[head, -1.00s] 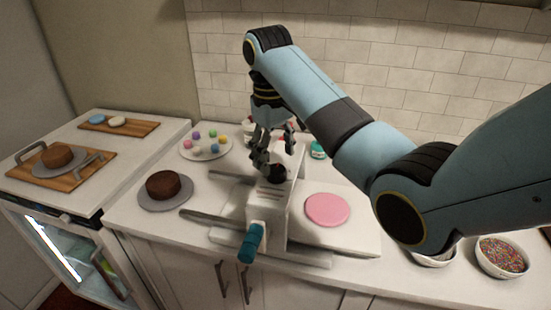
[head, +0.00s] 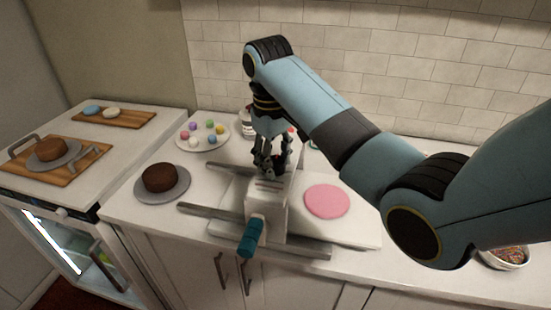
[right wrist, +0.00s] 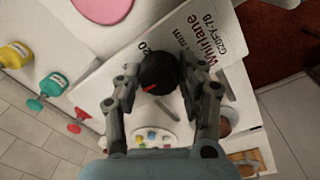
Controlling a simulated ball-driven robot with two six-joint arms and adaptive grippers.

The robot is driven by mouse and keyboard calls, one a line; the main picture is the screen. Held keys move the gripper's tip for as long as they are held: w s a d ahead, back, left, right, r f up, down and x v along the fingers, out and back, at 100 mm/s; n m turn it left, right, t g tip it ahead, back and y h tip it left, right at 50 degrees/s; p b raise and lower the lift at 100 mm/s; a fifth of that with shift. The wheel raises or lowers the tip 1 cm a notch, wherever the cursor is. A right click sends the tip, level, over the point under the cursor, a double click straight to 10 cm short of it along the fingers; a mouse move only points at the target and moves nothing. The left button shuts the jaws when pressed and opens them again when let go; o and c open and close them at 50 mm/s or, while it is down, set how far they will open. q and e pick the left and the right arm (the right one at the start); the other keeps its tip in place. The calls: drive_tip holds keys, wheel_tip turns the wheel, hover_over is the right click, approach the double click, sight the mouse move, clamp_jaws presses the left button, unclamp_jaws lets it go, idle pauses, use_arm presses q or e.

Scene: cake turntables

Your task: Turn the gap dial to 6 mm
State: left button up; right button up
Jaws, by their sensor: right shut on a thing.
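The white sheeter machine (head: 265,192) stands on the counter in the head view, with a teal-handled crank (head: 251,238) at its front. My right gripper (head: 272,165) is down on top of it, its fingers hiding the dial there. In the right wrist view, the round black gap dial (right wrist: 157,70) lies between the fingers of my right gripper (right wrist: 160,78), which is shut on it. A short red pointer shows on the dial. Printed lettering with "mm" is beside it, but most scale numbers are hidden or unreadable. My left gripper is not in view.
A pink disc (head: 326,201) lies on the machine's right board. A chocolate cake (head: 160,178) on a grey turntable stands to the left. A plate of coloured balls (head: 203,133) is behind. My right arm covers the counter's right side.

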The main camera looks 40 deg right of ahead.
drive_tip(key=shift+c, duration=0.2)
drive_tip(key=shift+n, duration=0.4)
drive_tip(key=n, duration=0.7)
drive_tip(key=shift+d+n+t, duration=0.1)
drive_tip(key=shift+n+t, duration=0.2)
drive_tip(key=shift+n, duration=0.1)
drive_tip(key=o, duration=1.2)
